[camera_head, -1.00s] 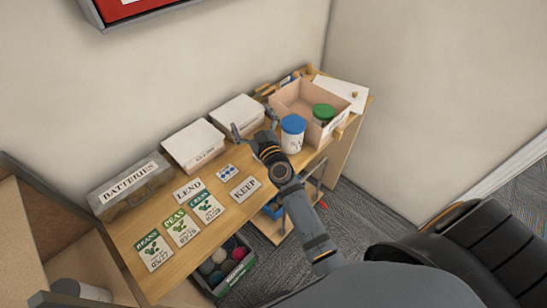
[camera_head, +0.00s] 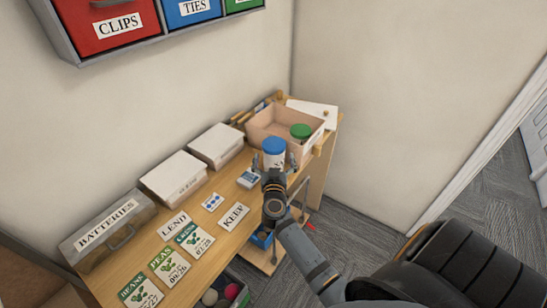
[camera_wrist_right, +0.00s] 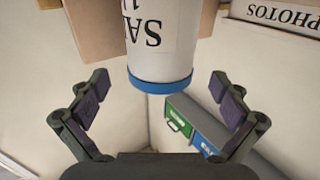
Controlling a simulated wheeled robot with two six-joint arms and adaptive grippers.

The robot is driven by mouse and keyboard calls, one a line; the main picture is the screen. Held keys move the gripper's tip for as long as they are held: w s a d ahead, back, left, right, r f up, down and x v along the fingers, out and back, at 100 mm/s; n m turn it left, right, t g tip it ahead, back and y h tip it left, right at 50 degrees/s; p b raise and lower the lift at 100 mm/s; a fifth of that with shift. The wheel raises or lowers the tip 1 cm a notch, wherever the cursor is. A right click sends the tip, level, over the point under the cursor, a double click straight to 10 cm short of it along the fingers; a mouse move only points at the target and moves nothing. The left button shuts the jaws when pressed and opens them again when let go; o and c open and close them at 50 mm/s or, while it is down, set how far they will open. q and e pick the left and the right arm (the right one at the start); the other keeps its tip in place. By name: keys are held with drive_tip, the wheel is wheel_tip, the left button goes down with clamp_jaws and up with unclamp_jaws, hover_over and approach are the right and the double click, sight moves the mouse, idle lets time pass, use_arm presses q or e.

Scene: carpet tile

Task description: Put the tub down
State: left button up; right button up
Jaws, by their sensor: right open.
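A white tub with a blue lid (camera_head: 274,152) and black lettering stands upright near the front of the bench, beside the tan crate. Its lower part is hidden behind my right gripper (camera_head: 277,164). In the right wrist view the tub (camera_wrist_right: 163,45) appears upside down, lettered "SA", with its blue rim towards me. The open right gripper (camera_wrist_right: 163,98) has one finger on each side of the picture, with visible gaps to the tub; the fingers do not touch it. My left gripper is not in view.
The tan crate (camera_head: 256,120) holds a green-lidded tub (camera_head: 300,131). A small white-and-blue box (camera_head: 249,179) lies left of the gripper. White boxes (camera_head: 174,176), a grey BATTERIES box (camera_head: 107,234), seed packets and LEND and KEEP cards occupy the bench (camera_head: 226,195).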

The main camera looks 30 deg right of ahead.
sight(274, 147)
drive_tip(key=x, duration=0.5)
drive_tip(key=shift+f, duration=0.2)
drive_tip(key=shift+s+a+r, duration=0.1)
drive_tip(key=shift+r, duration=0.05)
drive_tip(key=c, duration=1.8)
drive_tip(key=shift+r, duration=0.1)
drive_tip(key=shift+c, duration=0.3)
